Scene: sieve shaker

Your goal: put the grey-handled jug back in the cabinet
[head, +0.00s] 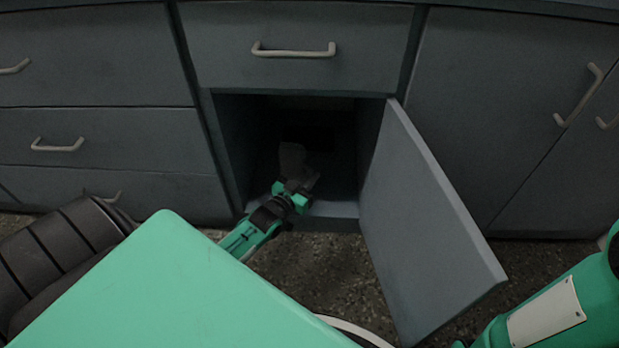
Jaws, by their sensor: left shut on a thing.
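The cabinet (311,210) stands open below a drawer, with its door (420,220) swung out to the right. My left gripper (293,189) is at the cabinet opening, shut on the jug (293,162). The jug is a dim grey shape just inside the opening, above and beyond the fingers. Its handle is hard to make out in the dark. I cannot tell whether the jug touches the cabinet floor. My right gripper is out of view; only part of my right arm shows at the lower right.
The open door juts out toward me to the right of my left gripper. Closed drawers (90,135) are to the left, and a closed drawer (293,75) is above the opening. Closed doors (500,120) are to the right. The speckled floor (335,275) is clear before the cabinet.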

